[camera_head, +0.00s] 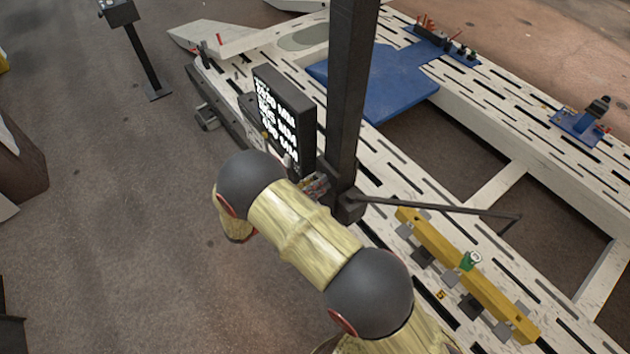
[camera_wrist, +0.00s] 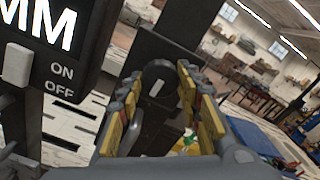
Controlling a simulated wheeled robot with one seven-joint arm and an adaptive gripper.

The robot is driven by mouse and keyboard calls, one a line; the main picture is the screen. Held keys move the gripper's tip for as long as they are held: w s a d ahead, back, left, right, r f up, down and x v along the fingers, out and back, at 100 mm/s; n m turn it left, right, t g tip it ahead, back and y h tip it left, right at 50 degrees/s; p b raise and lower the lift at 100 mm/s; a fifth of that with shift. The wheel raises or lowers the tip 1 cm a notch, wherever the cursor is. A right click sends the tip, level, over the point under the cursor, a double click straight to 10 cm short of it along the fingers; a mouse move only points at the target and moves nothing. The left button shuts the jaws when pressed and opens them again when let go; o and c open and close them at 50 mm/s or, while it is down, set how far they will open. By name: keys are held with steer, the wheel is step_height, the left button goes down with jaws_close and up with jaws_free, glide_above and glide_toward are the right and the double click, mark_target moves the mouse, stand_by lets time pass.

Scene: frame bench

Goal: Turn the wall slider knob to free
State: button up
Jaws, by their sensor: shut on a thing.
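The wall slider knob (camera_wrist: 157,78) is dark and rounded with a pale mark on its face. It shows in the wrist view between the fingertips, in front of a dark post. My gripper (camera_wrist: 160,90) has yellow and grey fingers, one on each side of the knob, and is shut on it. In the head view my gripper (camera_head: 315,186) is small at the foot of the dark upright column (camera_head: 348,100), and I cannot make out the knob there. No label for the knob's positions is readable.
A black display box (camera_head: 286,118) with white text stands close left of my gripper; its ON/OFF marks show in the wrist view (camera_wrist: 62,80). A thin dark rod (camera_head: 440,208) reaches right from the column. A yellow bar (camera_head: 440,250) lies on the slotted white frame. The floor at left is open.

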steer(key=shift+n, duration=0.5)
steer(key=o, duration=1.2)
steer(key=shift+c, duration=0.2)
steer(key=shift+a, duration=0.1)
steer(key=v, duration=1.2)
